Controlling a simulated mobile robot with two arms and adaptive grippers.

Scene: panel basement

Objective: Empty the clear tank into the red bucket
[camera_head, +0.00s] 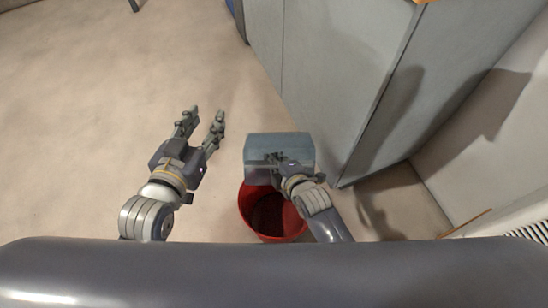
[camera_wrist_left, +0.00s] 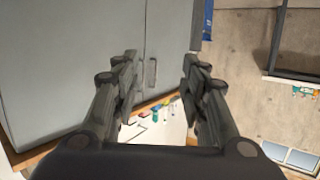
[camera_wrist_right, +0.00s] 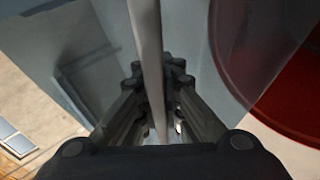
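The clear tank (camera_head: 292,142) is a bluish see-through box above and just behind the red bucket (camera_head: 247,207) in the head view. My right gripper (camera_head: 274,158) is at the tank's near side. In the right wrist view its fingers (camera_wrist_right: 158,115) close on both sides of a pale wall edge of the tank (camera_wrist_right: 147,45). The red bucket (camera_wrist_right: 290,90) shows at the right there, partly through the tank wall. The bucket's inside looks dark red in the head view. My left gripper (camera_head: 207,116) is open and empty, left of the tank. I cannot tell the tank's contents.
A tall grey cabinet (camera_head: 325,70) stands behind and right of the tank, close to it. A white wall with a slatted grille (camera_head: 528,232) is at the right. The pale floor (camera_head: 90,100) at the left is clear.

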